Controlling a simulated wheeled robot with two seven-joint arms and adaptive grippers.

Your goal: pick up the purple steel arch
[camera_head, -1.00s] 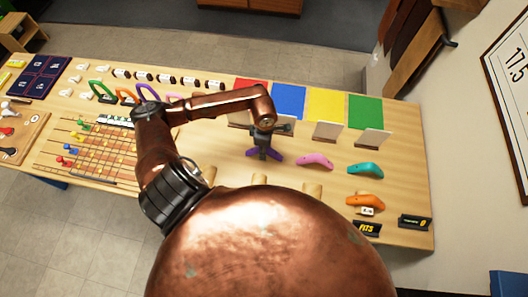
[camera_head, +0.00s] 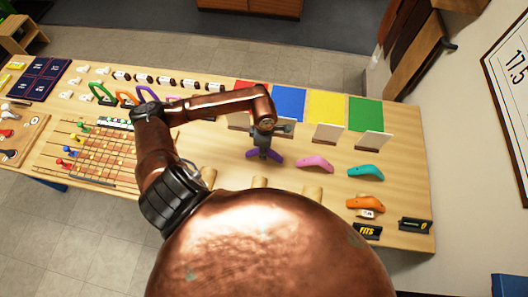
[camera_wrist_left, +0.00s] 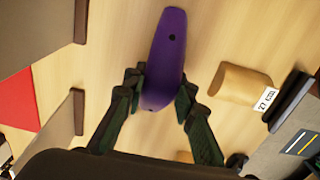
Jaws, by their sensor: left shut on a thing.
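The purple steel arch (camera_head: 275,157) is at the middle of the table, below my left gripper (camera_head: 264,147). In the left wrist view the arch (camera_wrist_left: 168,50) is a smooth purple piece with a small dark hole, running away between the two fingers. My left gripper (camera_wrist_left: 158,100) is shut on it, with one finger at each side. In the head view the gripper hides the arch's middle, and only its two purple ends show. I cannot tell whether it touches the table. My right gripper is not in view.
A pink arch (camera_head: 315,163), a teal arch (camera_head: 366,172) and an orange arch (camera_head: 366,202) lie to the right. Wooden saddle blocks (camera_wrist_left: 238,83) stand nearby, one with a tag. Upright panels (camera_head: 329,134) stand behind, before coloured squares. My copper arm hides the table's front.

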